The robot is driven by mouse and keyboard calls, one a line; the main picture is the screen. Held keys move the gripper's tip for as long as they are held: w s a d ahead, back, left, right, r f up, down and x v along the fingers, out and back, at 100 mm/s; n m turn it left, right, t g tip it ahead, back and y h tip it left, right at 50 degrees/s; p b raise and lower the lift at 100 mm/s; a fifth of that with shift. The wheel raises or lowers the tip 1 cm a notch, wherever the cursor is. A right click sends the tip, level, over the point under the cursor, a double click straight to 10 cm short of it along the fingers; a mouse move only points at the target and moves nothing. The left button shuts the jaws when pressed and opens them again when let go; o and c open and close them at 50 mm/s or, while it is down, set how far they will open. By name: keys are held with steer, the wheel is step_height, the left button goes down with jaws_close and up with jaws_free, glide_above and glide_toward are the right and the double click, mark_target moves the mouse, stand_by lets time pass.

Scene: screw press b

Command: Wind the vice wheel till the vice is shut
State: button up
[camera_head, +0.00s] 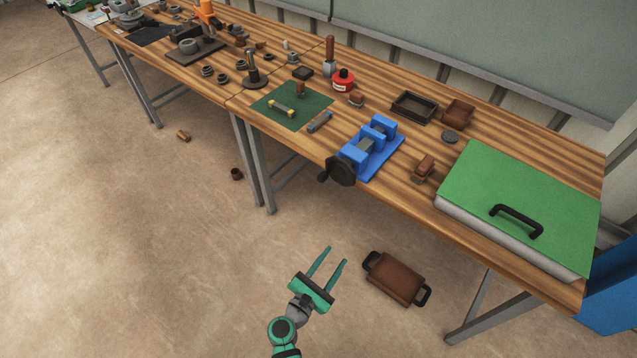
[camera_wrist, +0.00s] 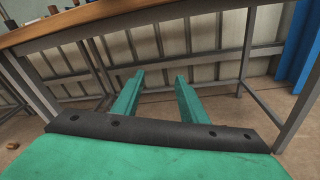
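The blue vice (camera_head: 371,146) stands on the wooden workbench near its front edge. Its jaws look apart, with a grey block-like part between the blue ends. The black vice wheel (camera_head: 341,169) is on the vice's front end and hangs at the bench's front edge, with a handle on its left side. My gripper (camera_head: 334,256) is in front of the bench, below and apart from the wheel. Its two green fingers are spread with nothing between them. In the wrist view my gripper (camera_wrist: 158,78) points under the bench top; the vice and wheel are not visible there.
A green-topped case (camera_head: 530,190) lies right of the vice. A brown block (camera_head: 423,168) and a black tray (camera_head: 414,107) are nearby on the bench. A brown case with black handles (camera_head: 396,278) lies on the floor right of my gripper. Bench legs (camera_head: 262,175) stand left; floor left is mostly clear.

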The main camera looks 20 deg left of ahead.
steer(key=w+a+r+n+t+h, duration=0.1)
steer(key=w+a+r+n+t, duration=0.25)
steer(key=a+r, duration=0.3)
steer(key=n+t+h, duration=0.1)
steer(key=n+t, duration=0.1)
glide_toward(319, 182)
steer(key=x, duration=0.9)
steer(key=shift+w+d+r, duration=0.1)
steer(key=shift+w+r, duration=0.15)
steer(key=shift+c, duration=0.6)
jaws_close()
